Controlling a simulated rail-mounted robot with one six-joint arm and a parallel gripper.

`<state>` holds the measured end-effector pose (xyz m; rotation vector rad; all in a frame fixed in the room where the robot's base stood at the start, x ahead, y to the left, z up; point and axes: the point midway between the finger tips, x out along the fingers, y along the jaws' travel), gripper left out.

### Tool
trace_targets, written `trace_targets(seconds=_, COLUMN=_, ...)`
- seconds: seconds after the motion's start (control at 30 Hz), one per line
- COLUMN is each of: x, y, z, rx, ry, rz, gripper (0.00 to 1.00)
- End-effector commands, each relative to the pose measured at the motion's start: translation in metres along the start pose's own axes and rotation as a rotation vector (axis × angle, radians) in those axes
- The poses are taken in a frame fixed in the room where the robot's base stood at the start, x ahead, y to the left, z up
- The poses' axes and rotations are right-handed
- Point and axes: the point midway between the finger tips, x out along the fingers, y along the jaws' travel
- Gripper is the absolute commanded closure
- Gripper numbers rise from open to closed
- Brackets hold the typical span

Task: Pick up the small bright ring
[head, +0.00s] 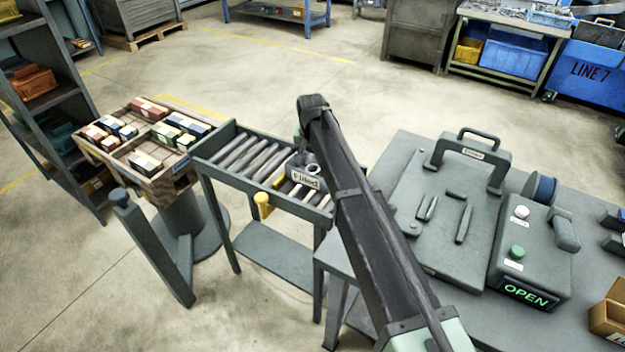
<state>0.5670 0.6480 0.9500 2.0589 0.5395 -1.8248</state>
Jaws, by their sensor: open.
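A small tray labelled "Filled" (306,180) stands at the right end of the roller conveyor. A small, pale round piece with a dark centre (313,169) shows at the tray, just above the label. It looks like a ring, but it is too small for me to be sure it is the bright one. My arm reaches in from the lower right and bends down over the tray. My gripper (299,148) is at the tray, mostly hidden behind the arm. Its fingertips and their distance to the ring cannot be made out, and I see nothing held.
The roller conveyor (222,134) has a yellow handle (263,205) in front. A wooden crate (118,158) of coloured boxes stands left. At right, the grey bench (455,318) holds a handled plate (415,235), a control box with an "OPEN" display (527,294), and a blue-ended roll (540,187).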

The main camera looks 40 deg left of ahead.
Motion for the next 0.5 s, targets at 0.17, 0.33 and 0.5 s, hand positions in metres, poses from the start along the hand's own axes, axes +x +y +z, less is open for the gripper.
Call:
trace_targets(seconds=0.17, x=0.012, y=0.000, z=0.000, rx=0.000, ry=0.000, rz=0.000, gripper=0.43)
trace_targets(seconds=0.33, x=0.039, y=-0.001, z=-0.001, rx=0.000, ry=0.000, rz=0.000, gripper=0.43)
trace_targets(seconds=0.5, x=0.066, y=-0.001, z=-0.002, rx=0.000, ry=0.000, rz=0.000, gripper=0.43)
